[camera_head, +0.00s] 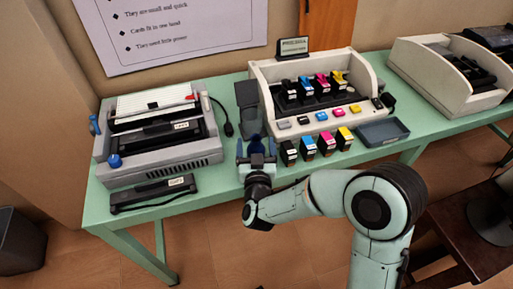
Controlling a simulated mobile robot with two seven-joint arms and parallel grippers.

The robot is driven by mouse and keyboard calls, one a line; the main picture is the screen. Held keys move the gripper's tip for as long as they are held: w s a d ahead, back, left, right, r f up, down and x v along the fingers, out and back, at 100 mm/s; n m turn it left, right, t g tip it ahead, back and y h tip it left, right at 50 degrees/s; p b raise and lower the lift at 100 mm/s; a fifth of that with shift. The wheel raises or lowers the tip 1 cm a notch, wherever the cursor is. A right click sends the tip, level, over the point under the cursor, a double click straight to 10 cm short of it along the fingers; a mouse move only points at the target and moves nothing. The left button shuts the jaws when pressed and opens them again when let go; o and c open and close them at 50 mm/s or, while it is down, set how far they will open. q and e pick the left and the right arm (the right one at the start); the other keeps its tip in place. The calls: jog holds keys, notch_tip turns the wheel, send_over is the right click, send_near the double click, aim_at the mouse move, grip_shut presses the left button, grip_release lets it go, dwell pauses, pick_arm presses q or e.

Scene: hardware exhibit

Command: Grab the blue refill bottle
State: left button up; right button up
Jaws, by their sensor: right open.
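A blue-labelled dark bottle (308,148) stands upright on the green table, in a front row between a black one (288,153) and a red one (326,145), with a yellow one (344,138) at the right end. I take the blue one to be the blue refill bottle. My right gripper (256,148) is open at the table's front edge, to the left of this row and apart from the blue bottle. Something dark blue shows at its fingers; I cannot tell whether it is part of the gripper. My left gripper is out of view.
A grey printer (160,178) stands at left, with a dark cartridge (153,194) before it. Behind the bottles is a white printer tray (350,64) holding coloured cartridges. A grey-blue tray (383,132) lies right of the bottles. A dark upright block (247,101) stands behind my gripper.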

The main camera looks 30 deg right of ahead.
jog(key=shift+s+a, duration=0.1)
jog(key=shift+c, duration=0.6)
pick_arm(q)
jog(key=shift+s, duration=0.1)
pick_arm(e)
jog(key=shift+r, duration=0.1)
jog(key=c, duration=1)
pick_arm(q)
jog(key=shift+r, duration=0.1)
pick_arm(e)
jog(key=shift+r, duration=0.2)
notch_tip(320, 180, up, 9)
jog(key=p, duration=0.3)
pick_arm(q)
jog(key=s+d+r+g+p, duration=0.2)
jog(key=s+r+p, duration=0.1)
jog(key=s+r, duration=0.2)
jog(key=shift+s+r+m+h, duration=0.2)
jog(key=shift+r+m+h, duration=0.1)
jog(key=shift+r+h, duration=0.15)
pick_arm(e)
jog(key=shift+r, duration=5.05)
